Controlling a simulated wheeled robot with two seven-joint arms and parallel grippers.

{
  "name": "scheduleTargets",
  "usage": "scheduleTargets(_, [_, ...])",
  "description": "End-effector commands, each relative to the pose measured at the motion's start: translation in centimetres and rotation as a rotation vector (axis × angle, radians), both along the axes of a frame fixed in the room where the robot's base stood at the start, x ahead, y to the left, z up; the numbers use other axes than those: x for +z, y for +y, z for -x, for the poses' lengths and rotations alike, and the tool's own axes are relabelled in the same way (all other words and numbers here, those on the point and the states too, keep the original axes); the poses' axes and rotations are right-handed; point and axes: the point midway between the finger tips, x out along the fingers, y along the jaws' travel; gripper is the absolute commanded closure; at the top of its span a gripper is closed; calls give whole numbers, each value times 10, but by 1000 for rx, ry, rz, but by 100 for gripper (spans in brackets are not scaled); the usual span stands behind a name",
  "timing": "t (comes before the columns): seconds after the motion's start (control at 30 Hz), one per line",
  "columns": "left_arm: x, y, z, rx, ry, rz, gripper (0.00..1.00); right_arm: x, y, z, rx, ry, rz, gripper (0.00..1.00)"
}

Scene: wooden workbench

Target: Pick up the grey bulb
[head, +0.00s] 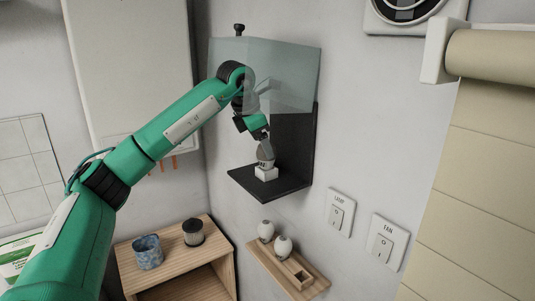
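The grey bulb (265,154) is small in the head view and sits at a white block-like socket (266,173) on the black shelf (290,189). My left gripper (262,137) points down at the top of the bulb, at or very near it. The fingers are too small and dark to show whether they are open or shut on it. Part of my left wrist shows through a see-through greenish panel (290,75) above the shelf. My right gripper is out of view.
Below, a wooden rack (317,291) holds two whitish bulbs (267,230) (283,245) and has a square hole. A wooden box (205,260) carries a blue cup (147,252) and a dark jar (193,232). Wall switches (339,212) (383,242) are right of the shelf.

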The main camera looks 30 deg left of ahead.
Motion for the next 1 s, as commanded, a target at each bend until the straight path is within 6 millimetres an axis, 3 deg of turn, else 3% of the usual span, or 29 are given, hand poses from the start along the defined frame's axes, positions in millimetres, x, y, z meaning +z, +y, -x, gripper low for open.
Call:
scheduleTargets(0.1, [-11,-2,-9,0,5,0,22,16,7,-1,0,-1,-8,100])
scheduleTargets(0.3, [-35,-4,-18,0,4,0,22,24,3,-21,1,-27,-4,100])
scheduleTargets(0.57, [-38,-4,-20,-1,1,0,22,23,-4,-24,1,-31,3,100])
scheduleTargets(0.8, [-38,-4,-20,0,1,1,67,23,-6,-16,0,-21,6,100])
scheduleTargets(1.0, [-37,-4,-20,0,1,1,69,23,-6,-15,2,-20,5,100])
